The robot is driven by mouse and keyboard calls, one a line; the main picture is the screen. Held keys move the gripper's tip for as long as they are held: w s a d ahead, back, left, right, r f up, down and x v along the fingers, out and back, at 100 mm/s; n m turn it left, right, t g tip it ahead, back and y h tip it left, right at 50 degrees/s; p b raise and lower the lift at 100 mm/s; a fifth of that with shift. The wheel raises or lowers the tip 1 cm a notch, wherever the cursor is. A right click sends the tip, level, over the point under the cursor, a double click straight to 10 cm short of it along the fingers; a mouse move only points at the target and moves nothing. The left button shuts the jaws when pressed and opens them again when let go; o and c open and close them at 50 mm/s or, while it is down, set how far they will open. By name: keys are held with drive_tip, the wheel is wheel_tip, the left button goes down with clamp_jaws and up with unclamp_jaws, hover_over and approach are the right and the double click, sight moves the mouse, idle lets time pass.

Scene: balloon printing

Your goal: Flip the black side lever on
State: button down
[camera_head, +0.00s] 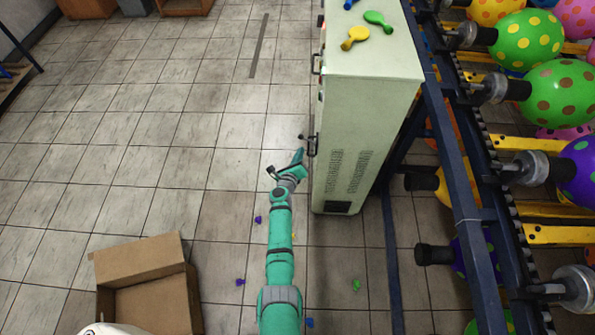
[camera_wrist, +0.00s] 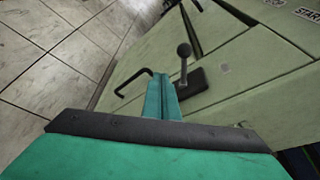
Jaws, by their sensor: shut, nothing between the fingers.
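The black side lever (camera_wrist: 184,62) shows in the wrist view as a short rod with a round knob, standing up from a dark base plate (camera_wrist: 190,82) on the pale green machine (camera_wrist: 235,62). My gripper (camera_wrist: 162,82) is shut and empty. Its teal fingers are just left of the lever in the wrist view, and part of the base plate is hidden behind them. I cannot tell whether they touch the lever. In the head view my gripper (camera_head: 299,155) is at the left side of the machine (camera_head: 370,50), close to its dark fittings, where the lever is too small to make out clearly.
A black bar handle (camera_wrist: 130,84) is left of my fingers. A START label (camera_wrist: 306,13) is at the upper right. An open cardboard box (camera_head: 150,285) is at lower left. A dark blue rack (camera_head: 450,150) stands right. The left floor is mostly clear.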

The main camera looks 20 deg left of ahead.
drive_tip(key=d+v, duration=0.2)
drive_tip(key=v, duration=0.8)
drive_tip(key=shift+s+f, duration=0.2)
drive_tip(key=shift+s, duration=0.05)
drive_tip(key=shift+d, duration=0.15)
idle(0.4)
